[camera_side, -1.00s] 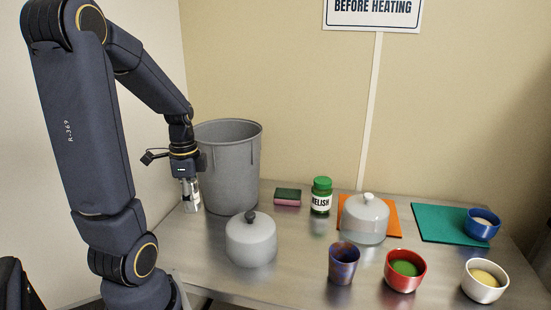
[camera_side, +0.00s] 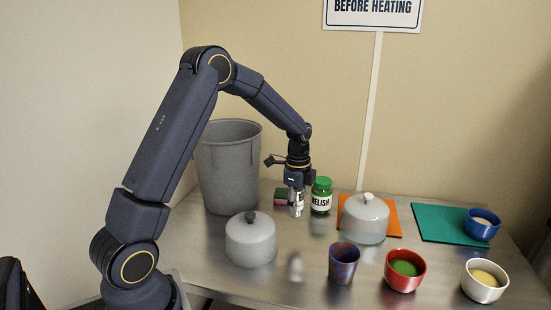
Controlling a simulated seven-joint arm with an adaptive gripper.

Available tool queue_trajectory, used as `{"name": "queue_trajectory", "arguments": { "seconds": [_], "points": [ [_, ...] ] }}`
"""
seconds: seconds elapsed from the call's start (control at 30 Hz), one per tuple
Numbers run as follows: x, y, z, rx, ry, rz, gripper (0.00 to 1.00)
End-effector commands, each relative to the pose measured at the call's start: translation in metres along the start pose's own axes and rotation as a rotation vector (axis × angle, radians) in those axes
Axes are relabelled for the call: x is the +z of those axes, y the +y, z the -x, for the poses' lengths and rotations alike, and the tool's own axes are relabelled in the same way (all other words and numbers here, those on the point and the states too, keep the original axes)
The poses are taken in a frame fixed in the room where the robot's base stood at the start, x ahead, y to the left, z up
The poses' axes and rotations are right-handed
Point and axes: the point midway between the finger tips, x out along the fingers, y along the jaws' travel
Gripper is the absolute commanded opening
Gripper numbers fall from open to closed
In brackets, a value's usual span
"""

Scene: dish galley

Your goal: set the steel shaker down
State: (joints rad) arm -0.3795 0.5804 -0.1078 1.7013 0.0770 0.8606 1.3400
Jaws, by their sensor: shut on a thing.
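My gripper (camera_side: 297,196) points down near the middle of the steel table (camera_side: 215,240), left of the green-lidded relish jar (camera_side: 321,198). It is shut on the steel shaker (camera_side: 296,210), a small silvery thing mostly covered by the fingers. The shaker looks upright. A pale reflection lies on the table well below it, so it appears to be held above the surface.

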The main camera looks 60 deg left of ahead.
Motion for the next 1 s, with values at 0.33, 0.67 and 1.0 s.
{"name": "queue_trajectory", "arguments": {
  "seconds": [0.33, 0.67, 1.0],
  "points": [
    [-0.008, -0.034, -0.046, 0.004, -0.001, 0.001, 0.03],
    [-0.009, -0.039, -0.082, 0.004, -0.001, 0.001, 0.03],
    [-0.009, -0.039, -0.085, 0.004, -0.001, 0.001, 0.03]
  ]
}}
